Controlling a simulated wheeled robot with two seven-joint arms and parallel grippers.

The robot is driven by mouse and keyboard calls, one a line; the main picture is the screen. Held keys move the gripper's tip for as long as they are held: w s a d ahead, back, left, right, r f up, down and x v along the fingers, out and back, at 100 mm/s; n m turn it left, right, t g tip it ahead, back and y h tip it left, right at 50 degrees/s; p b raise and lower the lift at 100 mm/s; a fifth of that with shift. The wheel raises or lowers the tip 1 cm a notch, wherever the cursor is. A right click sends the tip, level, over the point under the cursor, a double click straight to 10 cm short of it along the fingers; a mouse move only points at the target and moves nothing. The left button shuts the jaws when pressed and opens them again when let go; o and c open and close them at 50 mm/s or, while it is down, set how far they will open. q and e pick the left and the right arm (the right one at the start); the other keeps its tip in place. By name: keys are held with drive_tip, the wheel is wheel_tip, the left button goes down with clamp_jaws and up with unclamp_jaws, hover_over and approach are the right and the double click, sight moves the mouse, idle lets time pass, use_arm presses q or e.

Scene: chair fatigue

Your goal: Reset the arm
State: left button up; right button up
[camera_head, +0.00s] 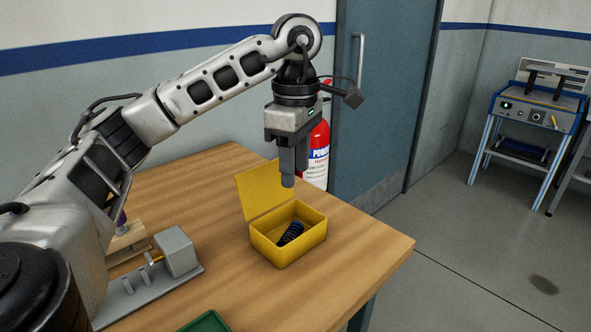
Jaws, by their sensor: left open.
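My left arm comes in from the left and reaches over the wooden table. Its gripper (288,180) points down above the back of a yellow box (288,247), apart from it. The fingers are seen side-on, so the gap between them hardly shows; nothing is visible in them. The box stands on the table with its lid (260,188) raised. A dark coiled spring-like part (291,233) lies inside the box. My right gripper is not in view.
A grey fixture (176,252) stands on the wooden table (220,285) at the left. A green tray edge (206,322) shows at the front. A fire extinguisher (318,150) is behind the table. A blue-framed machine (535,108) stands far right; the floor between is clear.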

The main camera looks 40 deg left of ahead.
sight(295, 228)
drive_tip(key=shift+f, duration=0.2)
use_arm(q)
drive_tip(key=shift+f, duration=0.15)
wheel_tip(295, 228, down, 12)
drive_tip(key=b, duration=0.4)
drive_tip(key=shift+f, duration=0.25)
wheel_tip(295, 228, up, 3)
drive_tip(key=shift+r, duration=0.1)
drive_tip(key=shift+s+d+r, duration=0.1)
drive_tip(key=shift+s+r, duration=0.1)
drive_tip(key=shift+r, duration=0.35)
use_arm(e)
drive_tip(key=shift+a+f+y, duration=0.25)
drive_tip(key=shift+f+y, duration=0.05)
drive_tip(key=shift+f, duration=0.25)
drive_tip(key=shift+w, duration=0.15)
